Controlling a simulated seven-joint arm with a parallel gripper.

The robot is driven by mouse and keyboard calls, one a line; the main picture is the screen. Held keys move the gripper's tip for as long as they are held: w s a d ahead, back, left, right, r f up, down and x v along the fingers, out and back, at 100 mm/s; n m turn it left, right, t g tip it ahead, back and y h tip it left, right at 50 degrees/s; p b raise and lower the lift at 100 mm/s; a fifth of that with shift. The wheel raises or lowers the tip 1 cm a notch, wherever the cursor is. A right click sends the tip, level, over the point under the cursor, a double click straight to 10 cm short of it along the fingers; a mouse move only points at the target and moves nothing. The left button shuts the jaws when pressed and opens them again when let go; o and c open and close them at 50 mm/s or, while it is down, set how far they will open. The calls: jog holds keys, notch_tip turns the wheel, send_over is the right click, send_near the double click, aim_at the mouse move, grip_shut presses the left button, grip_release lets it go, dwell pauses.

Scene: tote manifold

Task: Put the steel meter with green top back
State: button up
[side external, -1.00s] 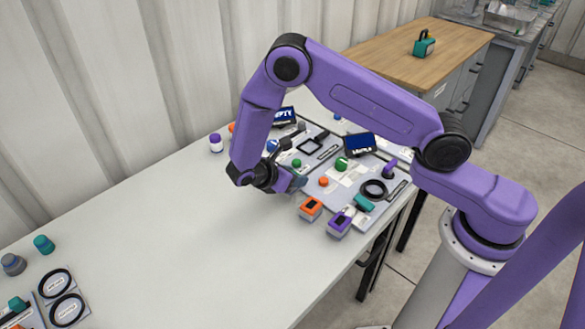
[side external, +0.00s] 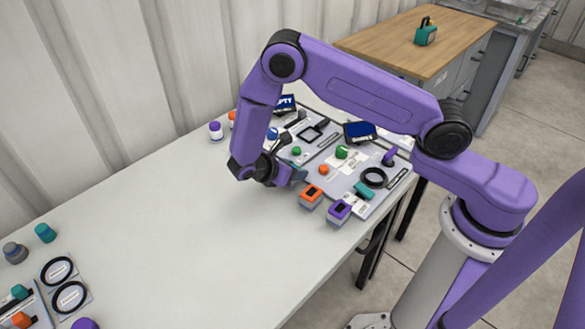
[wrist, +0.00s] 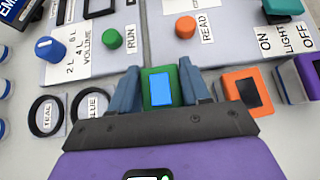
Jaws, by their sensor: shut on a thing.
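The meter with a green top and blue screen (wrist: 161,88) is between my gripper's fingers in the wrist view. My gripper (wrist: 161,84) is shut on it, with one finger at each side. The meter's steel body is hidden below its top. In the side view my gripper (side external: 297,177) is low, at the front left edge of the grey panel (side external: 330,205), left of the orange-topped meter (side external: 312,196). I cannot tell whether the held meter touches the table. The purple-topped meter (side external: 339,211) stands to the right of the orange one.
In the wrist view, the panel ahead carries a green RUN knob (wrist: 112,39), an orange READ knob (wrist: 185,27) and a blue volume knob (wrist: 48,49). Black rings marked TEAL (wrist: 46,115) and BLUE (wrist: 92,107) lie left. The white table (side external: 190,225) is clear in its middle.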

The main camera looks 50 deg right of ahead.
jog(key=shift+f, duration=0.45)
jog(key=o, duration=1.3)
jog(key=shift+c, duration=0.2)
jog(key=shift+a, duration=0.1)
jog(key=v, duration=1.6)
jog(key=s+d+r+m+y, duration=0.1)
jog(key=s+r+y, duration=0.2)
jog(key=s+r, duration=0.3)
jog(key=s+d+r+m+y, duration=0.1)
jog(key=s+d+r+y, duration=0.1)
jog(key=s+d, duration=0.2)
jog(key=s+d+r+m+y, duration=0.2)
jog(key=s+d+y, duration=0.1)
jog(key=s, duration=0.7)
jog(key=s+d+r+m+y, duration=0.1)
jog(key=s+d+r+y, duration=0.2)
jog(key=s+d, duration=0.2)
jog(key=s, duration=0.2)
jog(key=shift+s, duration=0.35)
